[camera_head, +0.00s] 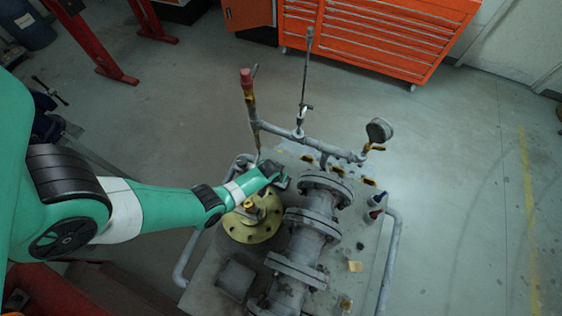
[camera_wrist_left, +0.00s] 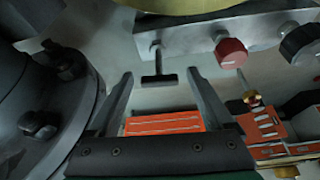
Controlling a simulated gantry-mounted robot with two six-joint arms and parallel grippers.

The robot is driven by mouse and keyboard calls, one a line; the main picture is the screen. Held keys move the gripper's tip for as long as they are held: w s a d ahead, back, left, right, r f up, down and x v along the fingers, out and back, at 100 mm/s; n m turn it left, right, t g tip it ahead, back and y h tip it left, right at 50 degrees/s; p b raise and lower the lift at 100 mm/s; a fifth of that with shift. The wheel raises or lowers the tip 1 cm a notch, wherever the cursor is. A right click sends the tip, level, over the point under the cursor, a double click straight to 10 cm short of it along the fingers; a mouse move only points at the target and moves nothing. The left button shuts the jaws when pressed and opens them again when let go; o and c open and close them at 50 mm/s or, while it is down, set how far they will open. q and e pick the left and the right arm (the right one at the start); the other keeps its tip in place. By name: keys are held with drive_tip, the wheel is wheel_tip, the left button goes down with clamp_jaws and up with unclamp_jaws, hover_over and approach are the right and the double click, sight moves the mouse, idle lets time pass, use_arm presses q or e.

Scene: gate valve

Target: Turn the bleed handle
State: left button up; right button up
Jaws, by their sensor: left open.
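In the left wrist view a small black T-shaped handle (camera_wrist_left: 159,79), likely the bleed handle, hangs on a short stem from a grey bar. My left gripper (camera_wrist_left: 160,73) is open, with its fingertips either side of the handle's crossbar. I see gaps between the crossbar and both fingers, and it is not gripped. In the head view my left gripper (camera_head: 278,178) is over the bench beside the flanged pipe, and the handle cannot be made out there. My right gripper is not in view.
A red knob (camera_wrist_left: 231,53) and a black knob (camera_wrist_left: 302,45) sit on the same bar. A large bolted flange (camera_wrist_left: 40,100) is close at the left. The grey flanged pipe (camera_head: 305,235), yellow flange (camera_head: 252,222) and pressure gauge (camera_head: 379,130) stand around the gripper.

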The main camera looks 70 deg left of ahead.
use_arm(q)
drive_tip(key=shift+w+a+f, duration=0.1)
drive_tip(key=shift+f, duration=0.15)
drive_tip(key=shift+c, duration=0.2)
clamp_jaws()
